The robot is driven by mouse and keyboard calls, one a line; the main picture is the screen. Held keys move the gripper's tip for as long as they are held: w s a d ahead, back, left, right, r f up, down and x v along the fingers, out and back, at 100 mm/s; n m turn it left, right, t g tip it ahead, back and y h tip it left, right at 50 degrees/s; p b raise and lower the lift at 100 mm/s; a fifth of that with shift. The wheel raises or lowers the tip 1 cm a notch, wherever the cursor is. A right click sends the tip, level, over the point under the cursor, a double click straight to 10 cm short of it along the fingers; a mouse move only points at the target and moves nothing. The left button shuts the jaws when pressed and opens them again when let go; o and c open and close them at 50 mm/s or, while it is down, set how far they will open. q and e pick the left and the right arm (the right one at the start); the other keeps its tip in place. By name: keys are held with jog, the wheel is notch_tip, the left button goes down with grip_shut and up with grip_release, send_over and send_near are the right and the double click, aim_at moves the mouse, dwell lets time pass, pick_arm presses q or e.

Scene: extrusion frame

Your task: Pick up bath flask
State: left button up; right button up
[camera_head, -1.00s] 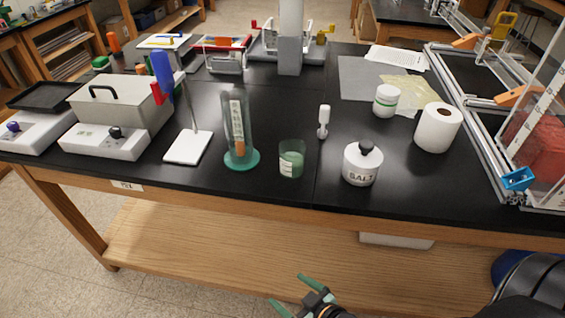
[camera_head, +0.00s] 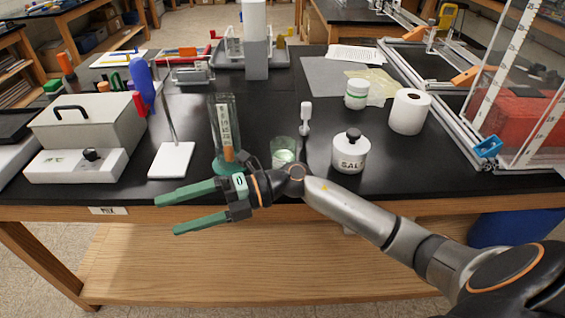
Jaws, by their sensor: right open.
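I cannot make out a bath flask for certain. A grey lidded box (camera_head: 88,124) with a black handle stands at the left of the bench, behind a white panel with a black knob; its inside is hidden. A tall clear cylinder (camera_head: 222,120) with a green base and an orange item inside stands at the middle, next to a small glass beaker (camera_head: 284,150) with green contents. My right gripper (camera_head: 166,214) is open and empty, pointing left by the bench's front edge, in front of the white stand base and the cylinder. My left gripper is out of view.
A white stand plate (camera_head: 172,160) with a rod and blue clamp is left of the cylinder. A SALT jar (camera_head: 350,153), a white-green bottle (camera_head: 357,94), a paper roll (camera_head: 409,111) and a metal extrusion frame (camera_head: 430,103) are at right. The bench middle is fairly clear.

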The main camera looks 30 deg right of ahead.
jog(key=w+d+f+n+g+h, duration=0.2)
jog(key=d+n+h, duration=0.2)
jog(key=d+h, duration=0.15)
jog(key=m+t+h+b, duration=0.2)
jog(key=h, duration=1)
send_near(284, 153)
jog(key=w+d, duration=0.2)
jog(key=shift+m+t+y, duration=0.25)
jog(key=shift+m+t, duration=0.05)
jog(key=shift+s+f+p+x, duration=0.15)
jog(key=shift+p+x, duration=0.1)
jog(key=shift+x, duration=1.8)
jog(key=shift+s+p+x, duration=0.2)
jog(key=shift+p+x, duration=0.05)
jog(key=shift+x, duration=1.8)
jog(key=shift+s+f+p+x, duration=0.15)
jog(key=shift+p+x, duration=0.1)
jog(key=shift+x, duration=1.8)
jog(key=shift+r, duration=0.1)
jog(key=c, duration=1.4)
